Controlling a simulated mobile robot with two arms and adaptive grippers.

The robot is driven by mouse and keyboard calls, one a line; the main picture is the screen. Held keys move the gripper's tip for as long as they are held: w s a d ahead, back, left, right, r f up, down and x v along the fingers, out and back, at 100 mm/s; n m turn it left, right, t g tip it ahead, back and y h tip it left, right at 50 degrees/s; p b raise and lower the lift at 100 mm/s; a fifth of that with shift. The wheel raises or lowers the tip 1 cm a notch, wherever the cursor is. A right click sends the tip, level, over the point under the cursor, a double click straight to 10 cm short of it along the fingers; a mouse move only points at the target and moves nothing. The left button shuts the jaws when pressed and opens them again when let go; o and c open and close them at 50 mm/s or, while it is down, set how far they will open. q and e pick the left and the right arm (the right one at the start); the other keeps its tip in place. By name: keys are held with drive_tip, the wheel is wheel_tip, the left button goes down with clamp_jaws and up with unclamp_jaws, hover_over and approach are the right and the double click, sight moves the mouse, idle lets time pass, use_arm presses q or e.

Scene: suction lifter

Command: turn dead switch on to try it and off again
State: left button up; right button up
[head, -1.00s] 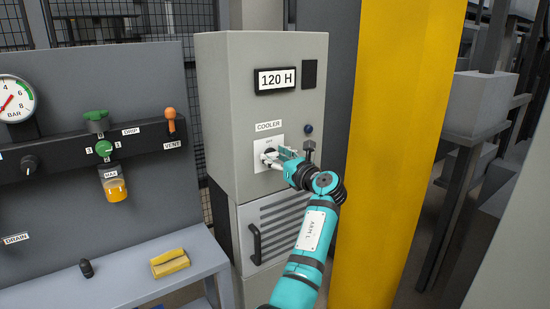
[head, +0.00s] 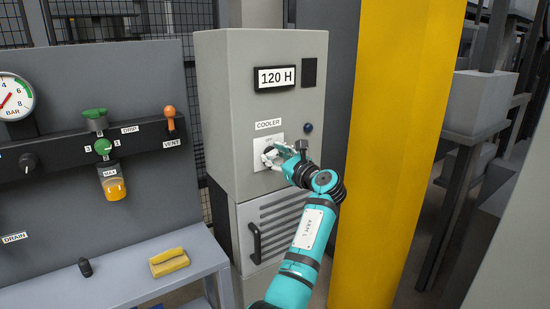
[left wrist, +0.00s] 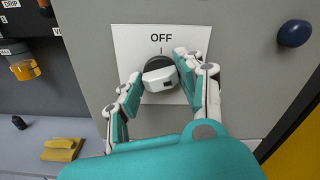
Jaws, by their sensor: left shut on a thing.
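The dead switch is a rotary knob (left wrist: 161,77), white with a dark base, on a white plate (left wrist: 130,42) marked OFF with a short tick. The plate (head: 262,164) sits below the COOLER label on the grey cabinet (head: 226,110). My left gripper (head: 272,155) is at the plate, shut on the knob, with a finger at each side in the left wrist view. The knob is tilted a little there; its pointer direction is hard to tell. In the head view my fingers mostly hide the knob. My right gripper is not in view.
A yellow post (head: 375,150) stands close right of my arm. At left are a gauge (head: 14,97), valves and a bench (head: 130,280) with a yellow cloth (head: 169,262).

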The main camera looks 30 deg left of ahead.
use_arm(q)
drive_tip(key=n+b, duration=0.1)
drive_tip(key=n, duration=0.2)
drive_tip(key=shift+n, duration=0.4)
drive_tip(key=n+b, duration=0.2)
drive_tip(key=shift+n, duration=0.4)
drive_tip(key=n+b, duration=0.2)
drive_tip(key=n, duration=0.1)
drive_tip(key=shift+f+n, duration=0.1)
drive_tip(key=shift+n, duration=0.2)
drive_tip(key=n+b, duration=0.2)
drive_tip(key=n, duration=0.2)
drive_tip(key=shift+b, duration=0.35)
drive_tip(key=shift+n, duration=0.3)
drive_tip(key=o, duration=1.1)
drive_tip(key=shift+o, duration=0.2)
